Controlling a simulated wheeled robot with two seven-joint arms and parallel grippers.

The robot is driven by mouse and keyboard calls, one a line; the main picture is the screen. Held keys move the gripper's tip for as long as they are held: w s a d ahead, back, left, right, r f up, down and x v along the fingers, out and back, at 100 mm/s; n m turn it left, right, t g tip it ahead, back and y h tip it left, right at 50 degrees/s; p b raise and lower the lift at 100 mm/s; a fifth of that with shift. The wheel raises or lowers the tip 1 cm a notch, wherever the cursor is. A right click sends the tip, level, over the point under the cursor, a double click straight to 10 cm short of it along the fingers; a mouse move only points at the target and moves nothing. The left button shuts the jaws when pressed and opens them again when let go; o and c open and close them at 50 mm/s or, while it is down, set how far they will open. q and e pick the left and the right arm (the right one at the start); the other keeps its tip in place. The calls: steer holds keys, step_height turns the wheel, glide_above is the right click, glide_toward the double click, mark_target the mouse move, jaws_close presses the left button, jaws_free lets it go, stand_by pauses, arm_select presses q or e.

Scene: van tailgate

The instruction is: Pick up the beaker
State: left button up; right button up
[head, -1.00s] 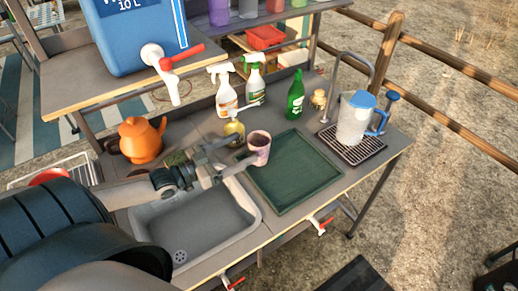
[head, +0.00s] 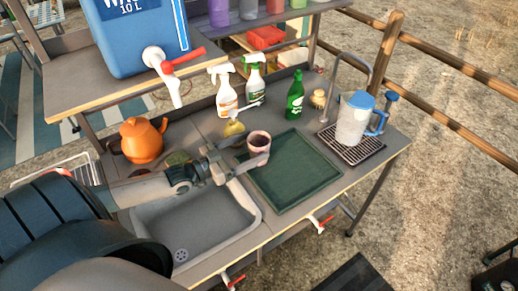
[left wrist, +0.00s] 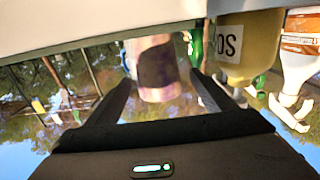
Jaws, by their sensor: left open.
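The beaker (head: 259,142), a pale pinkish cup with a dark inside, stands upright at the left edge of the green drain mat. My left gripper (head: 249,152) is open, with its fingers reaching to either side of the beaker. The near finger hides the beaker's lower part. In the left wrist view the beaker (left wrist: 156,68), with a dark patch on its side, shows between the two spread fingertips of the left gripper (left wrist: 160,78). I cannot tell whether either finger touches it. My right gripper is not in view.
The sink (head: 200,225) lies below my left arm. A yellow bottle (head: 233,128) and spray bottles (head: 226,92) stand just behind the beaker. An orange kettle (head: 142,140) is left, a pitcher (head: 355,118) right. The green mat (head: 295,175) is otherwise clear.

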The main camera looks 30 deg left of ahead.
mark_target(268, 141)
arm_select(q)
steer(key=shift+p+x, duration=0.4)
steer(key=shift+x, duration=1.3)
steer(key=shift+s+f, duration=0.1)
steer(key=shift+f, duration=0.05)
steer(key=c, duration=1.1)
